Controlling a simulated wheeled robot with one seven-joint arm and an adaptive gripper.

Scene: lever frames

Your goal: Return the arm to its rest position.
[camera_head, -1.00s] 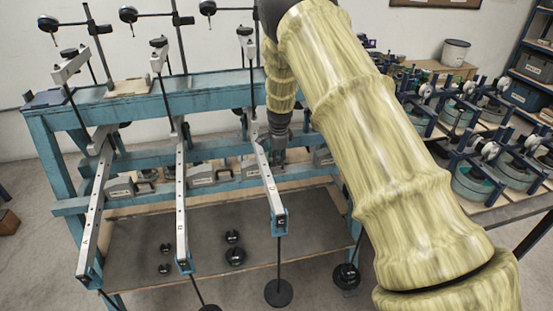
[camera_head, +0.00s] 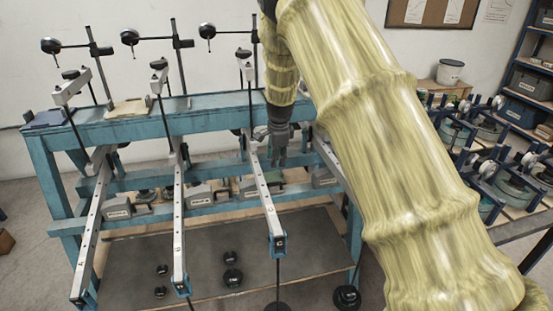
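My arm in its yellow-green ribbed sleeve reaches in from the lower right. My dark gripper (camera_head: 279,158) points down at the right-hand lever (camera_head: 262,190), by the blue frame's front. Its fingers are small and dark, so I cannot tell whether they are open or shut, or whether they touch the lever. No held object can be made out. The middle lever (camera_head: 179,215) and the left lever (camera_head: 92,230) slope toward me, clear of the gripper. My sleeve hides the frame's right end.
The blue frame (camera_head: 40,165) carries dial gauges on stands (camera_head: 130,38) behind it. Black weights (camera_head: 233,278) lie on its low shelf. A hanging weight (camera_head: 346,297) is near my sleeve.

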